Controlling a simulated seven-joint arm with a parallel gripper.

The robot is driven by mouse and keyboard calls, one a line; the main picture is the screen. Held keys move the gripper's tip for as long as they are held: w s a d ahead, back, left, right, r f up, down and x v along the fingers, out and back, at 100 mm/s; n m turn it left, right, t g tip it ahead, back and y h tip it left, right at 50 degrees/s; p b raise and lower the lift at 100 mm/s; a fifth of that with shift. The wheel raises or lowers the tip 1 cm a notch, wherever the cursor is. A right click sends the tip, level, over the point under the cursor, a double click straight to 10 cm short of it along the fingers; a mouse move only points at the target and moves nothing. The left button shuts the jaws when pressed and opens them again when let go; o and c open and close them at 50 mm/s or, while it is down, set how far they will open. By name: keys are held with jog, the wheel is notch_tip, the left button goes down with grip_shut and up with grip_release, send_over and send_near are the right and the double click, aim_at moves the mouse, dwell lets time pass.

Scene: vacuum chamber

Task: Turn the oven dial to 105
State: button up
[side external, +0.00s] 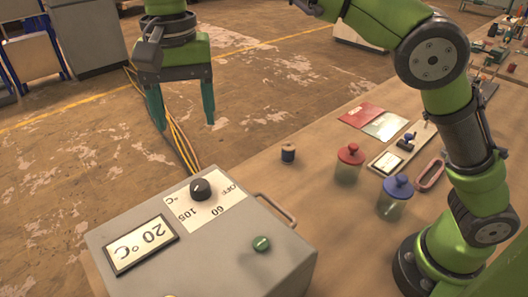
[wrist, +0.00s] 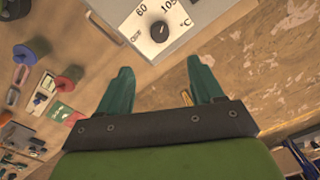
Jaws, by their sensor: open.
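The grey oven box (side external: 245,258) stands at the front of the side view. Its black dial (side external: 200,189) sits on a white plate marked OFF, 60 and 105 °C. The display (side external: 141,245) reads 20 °C. In the wrist view the dial (wrist: 159,32) is at the top, with 60 and 105 printed beyond it; its exact setting is too small to tell. My gripper (side external: 181,115) is open and empty, above and behind the box, apart from the dial. In the wrist view its two green fingers (wrist: 160,82) are spread, with the dial beyond their tips.
A green button (side external: 261,243) and a side handle (side external: 276,209) are on the box. On the bench to the right are a dark spool (side external: 288,153), a red-lidded jar (side external: 349,165) and a blue-lidded jar (side external: 396,196). Yellow cables (side external: 180,140) run behind the box.

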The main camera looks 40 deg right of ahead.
jog(key=shift+r, duration=1.05)
jog(key=s+d+f+n+t+y, duration=0.15)
jog(key=d+f+n, duration=0.35)
jog(key=d, duration=0.6)
jog(key=s+d+f+m+t, duration=0.1)
jog(key=s+d+f+t, duration=0.1)
jog(key=s+d, duration=0.5)
jog(key=s+d+f+m+t, duration=0.1)
jog(key=s+d+f+t, duration=0.1)
jog(key=s+d, duration=0.4)
jog(key=shift+s+d+f+m+t, duration=0.25)
jog(key=shift+s+d+m+t, duration=0.15)
jog(key=shift+d+t, duration=0.5)
jog(key=shift+y, duration=0.25)
